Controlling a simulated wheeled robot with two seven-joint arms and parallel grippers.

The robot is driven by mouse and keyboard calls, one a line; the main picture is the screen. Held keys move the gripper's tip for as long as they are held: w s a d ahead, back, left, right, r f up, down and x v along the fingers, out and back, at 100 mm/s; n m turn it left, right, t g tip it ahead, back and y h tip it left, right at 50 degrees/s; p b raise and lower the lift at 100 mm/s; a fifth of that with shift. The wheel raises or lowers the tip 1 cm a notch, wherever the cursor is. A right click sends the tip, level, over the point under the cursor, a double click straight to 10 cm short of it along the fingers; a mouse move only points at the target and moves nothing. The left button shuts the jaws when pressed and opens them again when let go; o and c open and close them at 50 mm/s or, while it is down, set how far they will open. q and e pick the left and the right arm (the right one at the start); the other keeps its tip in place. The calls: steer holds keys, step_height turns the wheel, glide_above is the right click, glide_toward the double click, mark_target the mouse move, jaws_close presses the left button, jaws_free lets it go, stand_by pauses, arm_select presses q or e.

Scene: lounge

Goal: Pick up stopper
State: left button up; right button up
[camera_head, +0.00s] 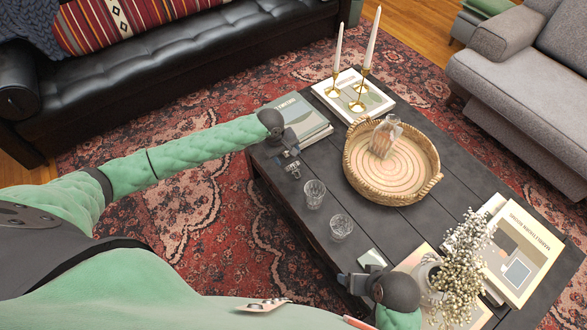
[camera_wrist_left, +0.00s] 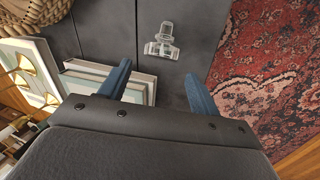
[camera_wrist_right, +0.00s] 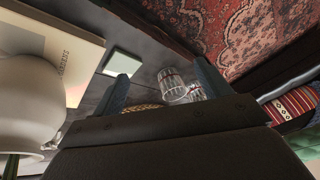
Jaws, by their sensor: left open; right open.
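A small clear glass stopper (camera_wrist_left: 161,42) lies on the dark table, near its long edge. In the head view the stopper (camera_head: 295,173) shows small, just beyond my left gripper (camera_head: 288,155). In the left wrist view the open, empty fingers of my left gripper (camera_wrist_left: 157,72) have the stopper ahead of the gap between them, and I see no contact. My right gripper (camera_head: 354,281) is open and empty over the table's near end. In the right wrist view my right gripper (camera_wrist_right: 160,65) has clear glasses beyond its fingers. A glass decanter (camera_head: 384,138) leans in the woven basket.
The basket (camera_head: 350,165) stands mid-table. Two tumblers, one (camera_head: 314,193) and another (camera_head: 341,227), stand between my grippers. Books (camera_head: 300,120) lie beside my left gripper. Candlesticks (camera_head: 358,104) stand behind. A flower vase (camera_head: 428,272) is near my right gripper.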

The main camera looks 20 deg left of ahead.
mark_target(295, 171)
arm_select(q)
steer(key=shift+x, duration=1.35)
steer(key=p+x, duration=0.1)
steer(key=x, duration=0.3)
steer(key=shift+a+f, duration=0.15)
steer(key=shift+a, duration=0.05)
steer(key=shift+d+f, duration=0.1)
steer(key=shift+f, duration=0.3)
arm_select(e)
steer(key=shift+s+d+r+h, duration=0.35)
steer(key=shift+d+r, duration=0.2)
steer(key=shift+d, duration=0.25)
arm_select(q)
steer(key=c, duration=0.8)
arm_select(e)
steer(key=shift+w+r, duration=0.15)
steer(key=shift+w, duration=0.15)
arm_select(q)
steer(key=shift+r, duration=0.1)
